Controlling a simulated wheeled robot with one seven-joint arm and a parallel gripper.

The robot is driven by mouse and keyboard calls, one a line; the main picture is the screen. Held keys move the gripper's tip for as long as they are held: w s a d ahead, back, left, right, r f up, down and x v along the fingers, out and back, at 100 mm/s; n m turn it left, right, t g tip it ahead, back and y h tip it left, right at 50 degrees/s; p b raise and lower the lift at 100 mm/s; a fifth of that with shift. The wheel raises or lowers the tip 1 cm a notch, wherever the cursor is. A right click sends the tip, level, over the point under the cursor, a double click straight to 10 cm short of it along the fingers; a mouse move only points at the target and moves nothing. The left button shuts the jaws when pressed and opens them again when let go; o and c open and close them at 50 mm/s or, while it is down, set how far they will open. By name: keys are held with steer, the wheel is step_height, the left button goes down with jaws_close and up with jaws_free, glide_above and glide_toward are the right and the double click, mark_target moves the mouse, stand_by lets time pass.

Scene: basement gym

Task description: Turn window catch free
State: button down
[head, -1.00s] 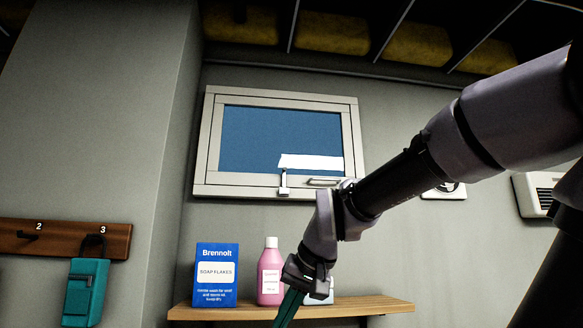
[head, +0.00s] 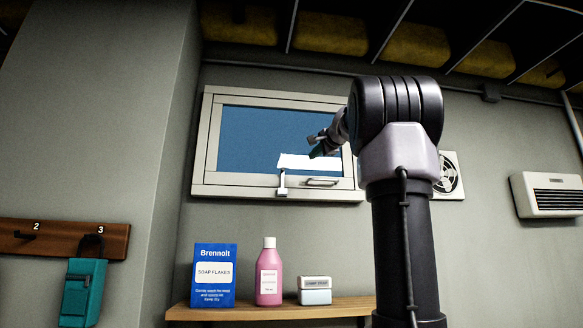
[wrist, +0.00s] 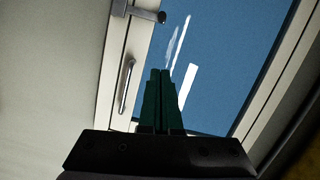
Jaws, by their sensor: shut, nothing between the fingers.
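The window (head: 228,190) is a pale frame around a blue pane, high on the wall. Its catch (head: 282,182) is a small upright metal lever at the bottom edge of the frame. A handle bar (head: 322,183) sits just right of it. In the wrist view the catch (wrist: 145,13) is at the top and the handle (wrist: 126,86) at the left. My gripper (head: 317,148) is in front of the pane, above and right of the catch and apart from it. Its green fingers (wrist: 160,72) are together and empty.
A shelf (head: 260,312) below the window holds a blue soap flakes box (head: 214,275), a pink bottle (head: 268,272) and a small white and blue box (head: 315,291). A fan vent (head: 448,176) and a heater (head: 546,194) are on the wall at right.

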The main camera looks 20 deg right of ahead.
mark_target(283, 180)
steer(key=w+a, duration=0.1)
steer(key=w, duration=0.2)
steer(key=w+a+f, duration=0.1)
steer(key=w, duration=0.3)
steer(key=w+a, duration=0.1)
steer(key=w, duration=0.3)
steer(key=shift+a+f, duration=0.2)
steer(key=shift+a, duration=0.05)
